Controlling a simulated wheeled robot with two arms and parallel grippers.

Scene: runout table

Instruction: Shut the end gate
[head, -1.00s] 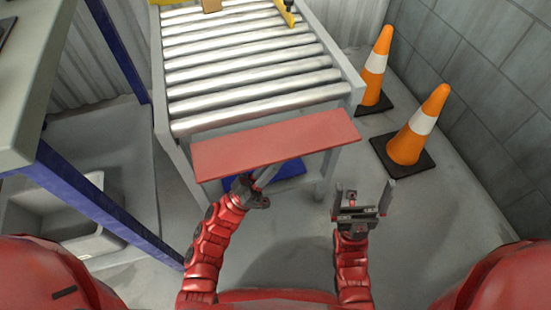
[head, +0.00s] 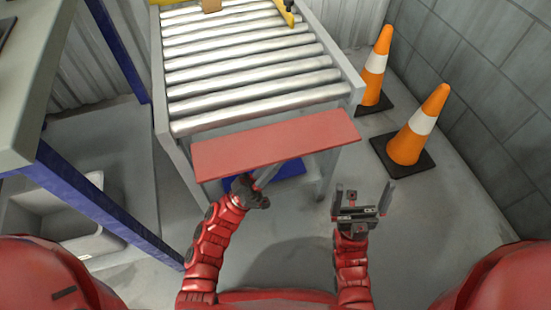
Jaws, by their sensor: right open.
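The end gate (head: 275,142) is a flat red panel at the near end of the grey roller table (head: 355,88). It shows its broad face, sticking out toward me from the table end. My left gripper (head: 266,175) is at the panel's near edge, with its fingertips under or behind the panel. The panel hides the tips, so I cannot tell whether they touch it or are open. My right gripper (head: 361,196) is open and empty, to the right of the gate's near side and apart from it.
Two orange and white cones, a near one (head: 412,135) and a far one (head: 375,70), stand right of the table. A blue-legged bench (head: 85,205) is at left. A small cardboard box (head: 211,5) lies on the far rollers.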

